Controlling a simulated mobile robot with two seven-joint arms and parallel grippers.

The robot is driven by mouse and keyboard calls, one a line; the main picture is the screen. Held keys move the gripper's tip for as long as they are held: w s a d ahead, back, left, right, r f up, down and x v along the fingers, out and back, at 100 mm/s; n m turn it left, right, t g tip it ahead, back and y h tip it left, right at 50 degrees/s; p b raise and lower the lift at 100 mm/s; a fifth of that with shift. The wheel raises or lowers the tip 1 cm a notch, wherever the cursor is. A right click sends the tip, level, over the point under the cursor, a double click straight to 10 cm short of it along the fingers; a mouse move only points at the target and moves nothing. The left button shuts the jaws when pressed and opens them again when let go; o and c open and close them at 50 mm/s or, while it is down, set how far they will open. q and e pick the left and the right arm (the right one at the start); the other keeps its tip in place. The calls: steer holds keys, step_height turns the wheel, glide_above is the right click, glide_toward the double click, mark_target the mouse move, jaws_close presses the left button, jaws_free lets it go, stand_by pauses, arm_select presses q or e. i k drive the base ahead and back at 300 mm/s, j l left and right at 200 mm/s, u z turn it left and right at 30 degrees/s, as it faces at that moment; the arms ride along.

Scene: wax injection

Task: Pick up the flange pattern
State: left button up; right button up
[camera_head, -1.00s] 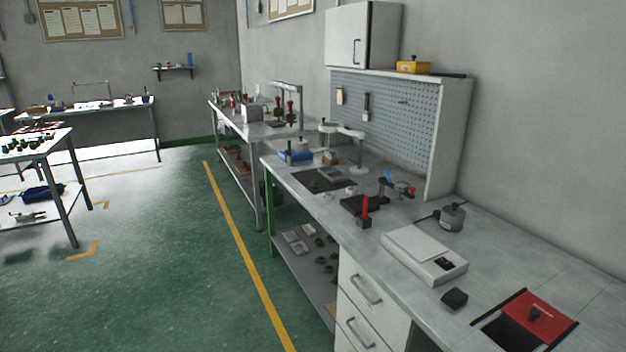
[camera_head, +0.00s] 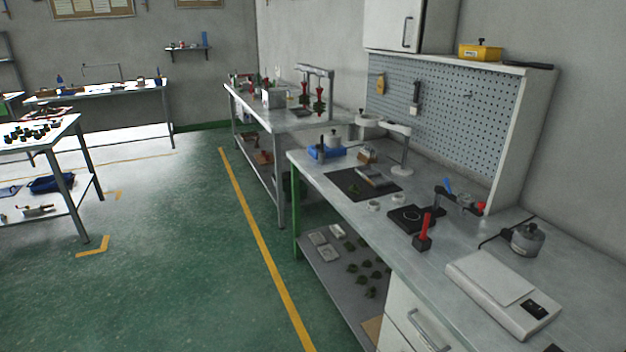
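No flange pattern can be told for sure at this distance. Several small dark green pieces (camera_head: 366,267) lie on the lower shelf (camera_head: 335,285) of the right workbench (camera_head: 340,205). Neither of my grippers is in view.
A white scale (camera_head: 490,280), a grey pot (camera_head: 527,240), a red-handled tool (camera_head: 425,228) and a blue tray (camera_head: 325,152) stand on the right workbench. A second bench (camera_head: 290,120) stands behind it. Green floor (camera_head: 190,270) with a yellow line is clear between the tables.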

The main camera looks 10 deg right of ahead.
mark_target(354, 189)
steer(key=i+u, duration=0.35)
steer(key=i, duration=0.95)
steer(key=i+j+z, duration=0.1)
steer(key=i+z, duration=0.35)
steer(key=i+j+z, duration=0.6)
steer(key=z, duration=0.25)
steer(key=i+j+z, duration=0.2)
steer(key=z, duration=0.2)
steer(key=i+j+z, duration=0.2)
steer(key=z, duration=0.2)
steer(key=i+j+z, duration=0.1)
steer(key=j+z, duration=0.55)
steer(key=z, duration=0.2)
steer(key=j+z, duration=0.5)
steer(key=j, duration=0.15)
